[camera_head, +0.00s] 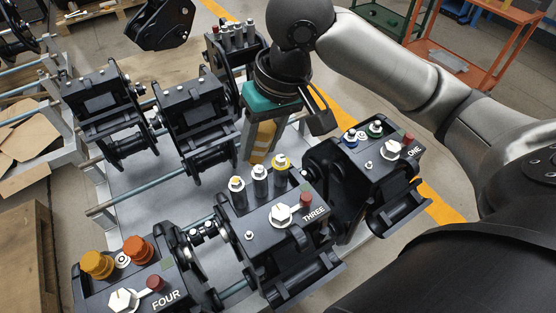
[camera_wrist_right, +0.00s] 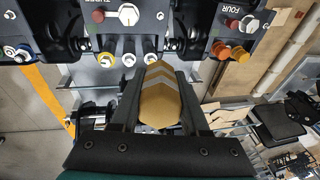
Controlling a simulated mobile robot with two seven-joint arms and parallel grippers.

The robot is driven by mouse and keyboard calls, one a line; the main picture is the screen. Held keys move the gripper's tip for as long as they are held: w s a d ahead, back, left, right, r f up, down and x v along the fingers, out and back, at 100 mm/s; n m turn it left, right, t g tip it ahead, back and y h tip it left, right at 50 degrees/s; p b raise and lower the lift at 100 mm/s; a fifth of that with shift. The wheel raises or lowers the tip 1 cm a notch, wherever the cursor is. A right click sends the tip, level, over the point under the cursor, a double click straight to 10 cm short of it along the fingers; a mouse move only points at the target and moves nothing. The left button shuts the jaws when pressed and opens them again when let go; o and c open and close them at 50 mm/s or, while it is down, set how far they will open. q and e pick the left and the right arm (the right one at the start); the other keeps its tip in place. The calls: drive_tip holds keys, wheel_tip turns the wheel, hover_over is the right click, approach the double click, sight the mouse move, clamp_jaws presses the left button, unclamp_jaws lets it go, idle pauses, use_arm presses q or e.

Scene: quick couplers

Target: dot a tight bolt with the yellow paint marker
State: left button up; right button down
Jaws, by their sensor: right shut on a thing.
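My right gripper (camera_head: 258,150) is shut on an ochre-yellow piece with pale chevron bands (camera_wrist_right: 160,98), apparently the paint marker; its tip is hard to make out. In the head view it hangs just behind the coupler labelled THREE (camera_head: 270,255). Large pale hex bolt heads sit on THREE (camera_head: 281,213), FOUR (camera_head: 122,300) and ONE (camera_head: 390,150). In the wrist view the bolt head on THREE (camera_wrist_right: 128,15) and the one on FOUR (camera_wrist_right: 248,22) lie beyond the fingers. I cannot tell which bolts are tight. My left gripper is not in view.
FOUR has orange caps (camera_head: 138,249). More black couplers (camera_head: 190,110) stand on the grey rack (camera_head: 150,190). Cardboard (camera_head: 25,140) lies at left, an orange shelf (camera_head: 470,60) stands at right.

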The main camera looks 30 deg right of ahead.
idle(0.6)
drive_tip(key=shift+w+p, duration=0.3)
drive_tip(key=shift+p, duration=0.1)
drive_tip(key=shift+t+h, duration=0.3)
drive_tip(key=shift+t, duration=0.1)
drive_tip(key=w+d+f+p, duration=0.1)
drive_tip(key=w+f, duration=0.1)
drive_tip(key=f, duration=0.3)
drive_tip(key=w+d+f+p, duration=0.1)
drive_tip(key=w+d+f, duration=0.1)
drive_tip(key=f, duration=0.3)
drive_tip(key=w+d+f+p, duration=0.1)
drive_tip(key=w+f, duration=0.3)
drive_tip(key=f, duration=0.1)
drive_tip(key=shift+w+d+p, duration=0.2)
drive_tip(key=shift+d+p, duration=0.15)
drive_tip(key=shift+d, duration=0.05)
drive_tip(key=shift+f, duration=0.65)
drive_tip(key=shift+w+a, duration=0.15)
idle(0.3)
